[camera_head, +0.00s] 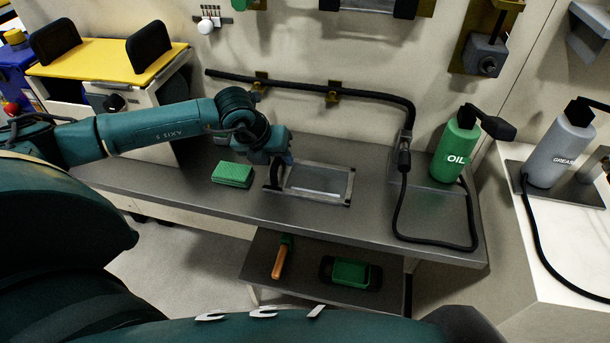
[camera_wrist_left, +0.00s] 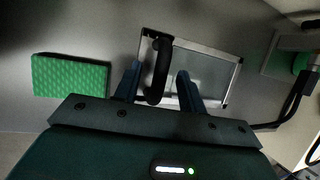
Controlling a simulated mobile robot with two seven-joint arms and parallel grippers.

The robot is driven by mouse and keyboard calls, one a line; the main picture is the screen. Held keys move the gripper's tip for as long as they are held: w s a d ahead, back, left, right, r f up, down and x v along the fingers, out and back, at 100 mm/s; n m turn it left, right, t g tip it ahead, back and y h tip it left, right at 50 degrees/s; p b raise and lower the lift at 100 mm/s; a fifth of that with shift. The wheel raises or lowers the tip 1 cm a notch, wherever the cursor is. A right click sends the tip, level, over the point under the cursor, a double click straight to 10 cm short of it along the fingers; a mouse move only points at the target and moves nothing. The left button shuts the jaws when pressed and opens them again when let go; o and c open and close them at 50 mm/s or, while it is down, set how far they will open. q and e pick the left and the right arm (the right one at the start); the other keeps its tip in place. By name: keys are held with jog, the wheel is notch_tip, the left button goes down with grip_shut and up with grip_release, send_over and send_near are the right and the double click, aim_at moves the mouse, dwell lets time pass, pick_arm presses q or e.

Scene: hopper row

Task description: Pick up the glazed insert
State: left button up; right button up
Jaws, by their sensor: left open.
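The glazed insert (camera_head: 322,182) is a flat rectangular pane in a pale metal frame, lying on the grey bench top. A dark bar handle (camera_wrist_left: 158,70) stands at its left side. In the left wrist view the glass of the insert (camera_wrist_left: 207,74) shows right of the handle. My left gripper (camera_head: 275,165) is over the insert's left end. In the left wrist view my left gripper (camera_wrist_left: 157,80) is open, with one finger on each side of the handle. I cannot tell whether either finger touches it. My right gripper is not in view.
A green sponge-like block (camera_head: 233,174) lies left of the insert. A green oil bottle (camera_head: 455,148) and a black hose (camera_head: 400,200) are on the right.

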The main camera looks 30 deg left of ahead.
pick_arm(q)
jog(key=shift+c, duration=0.5)
grip_shut()
